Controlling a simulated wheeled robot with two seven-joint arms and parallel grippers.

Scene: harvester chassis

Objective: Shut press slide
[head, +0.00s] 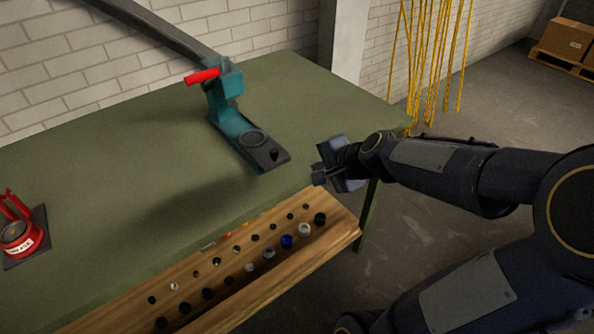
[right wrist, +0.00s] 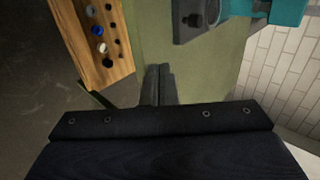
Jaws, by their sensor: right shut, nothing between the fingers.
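The teal press (head: 225,100) stands on the green table, with a red handle (head: 202,76) at its top. Its dark slide plate (head: 262,152) reaches out toward the table's front edge and carries a round ring and a small black knob (head: 274,154). My right gripper (head: 318,174) is shut and empty, to the right of the plate's front end and apart from it. In the right wrist view the shut fingers (right wrist: 159,82) point toward the table, with the dark plate (right wrist: 188,22) and its knob (right wrist: 194,20) beyond them. My left gripper is not in view.
A wooden rack (head: 270,258) with several dark, white and blue pieces runs along the table's front edge. A red device (head: 20,238) on a dark base sits at the far left. The green table top (head: 120,170) between them is clear. Yellow strands (head: 432,60) hang behind.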

